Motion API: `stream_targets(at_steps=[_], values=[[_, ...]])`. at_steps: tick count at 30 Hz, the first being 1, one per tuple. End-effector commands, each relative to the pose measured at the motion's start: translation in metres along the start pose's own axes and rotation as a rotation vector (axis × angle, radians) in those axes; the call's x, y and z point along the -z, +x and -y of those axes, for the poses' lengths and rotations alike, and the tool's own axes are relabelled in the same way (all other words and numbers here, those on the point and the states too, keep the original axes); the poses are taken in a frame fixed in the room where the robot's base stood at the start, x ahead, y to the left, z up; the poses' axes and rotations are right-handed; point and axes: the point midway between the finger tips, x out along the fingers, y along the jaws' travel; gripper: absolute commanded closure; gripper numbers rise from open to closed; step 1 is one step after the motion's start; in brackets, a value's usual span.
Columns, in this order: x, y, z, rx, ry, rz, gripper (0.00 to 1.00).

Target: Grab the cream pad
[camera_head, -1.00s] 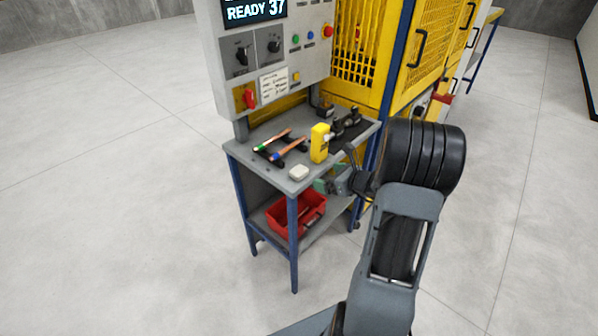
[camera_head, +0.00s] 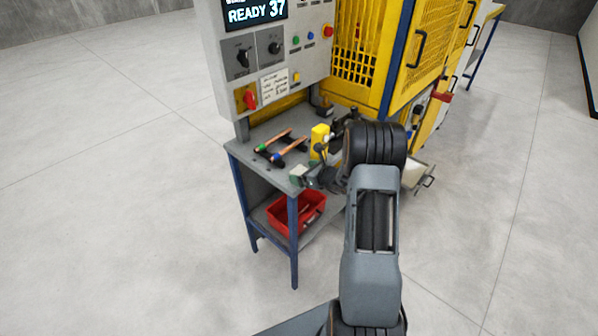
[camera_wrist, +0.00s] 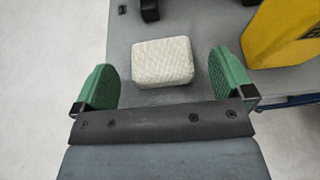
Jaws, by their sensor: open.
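The cream pad (camera_wrist: 163,62) is a small rounded block with a woven-looking surface, lying on the grey table top (camera_wrist: 190,20) near its edge. My gripper (camera_wrist: 165,85) is open in the wrist view, with green finger pads on either side of the pad's near end. The pad lies mostly ahead of the fingertips, and a gap shows on both sides. In the head view the pad (camera_head: 297,172) shows partly at the table's front corner, with my gripper (camera_head: 306,176) right beside it.
A yellow block-shaped device (camera_head: 319,142) stands close to the right of the pad. Two copper tubes (camera_head: 285,146) lie on black holders behind it. A red bin (camera_head: 297,210) sits on the lower shelf. A control panel (camera_head: 270,50) rises behind the table.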

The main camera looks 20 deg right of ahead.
Motion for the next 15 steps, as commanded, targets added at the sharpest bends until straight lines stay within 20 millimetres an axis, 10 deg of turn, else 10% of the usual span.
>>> stream_targets(at_steps=[9, 15], values=[[0.0002, 0.0037, 0.0002, 0.001, -0.001, 0.0, 0.02], [0.0002, 0.0035, 0.0002, 0.001, -0.001, 0.0, 0.21]])
